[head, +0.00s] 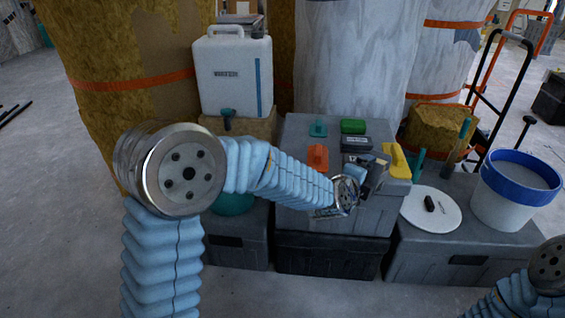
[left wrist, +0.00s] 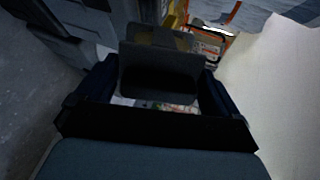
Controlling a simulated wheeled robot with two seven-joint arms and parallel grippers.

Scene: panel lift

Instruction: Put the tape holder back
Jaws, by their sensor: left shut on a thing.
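My left gripper (head: 372,174) reaches over the right front part of the grey box top in the head view. In the left wrist view my left gripper (left wrist: 157,84) has its two dark fingers on either side of a dark grey, plate-like piece, which I take to be the tape holder (left wrist: 160,72). The gripper is shut on it. In the head view the wrist and fingers mostly hide the held piece, so I cannot tell whether it touches the box. My right arm shows only at the bottom right corner; its gripper is out of view.
The grey box (head: 295,140) carries an orange tool (head: 317,157), a teal tool (head: 318,129), a green block (head: 353,126), a dark case (head: 356,144) and a yellow tool (head: 397,161). A white water container (head: 232,75) stands behind left. A white bucket (head: 515,190) and round white lid (head: 430,209) are right.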

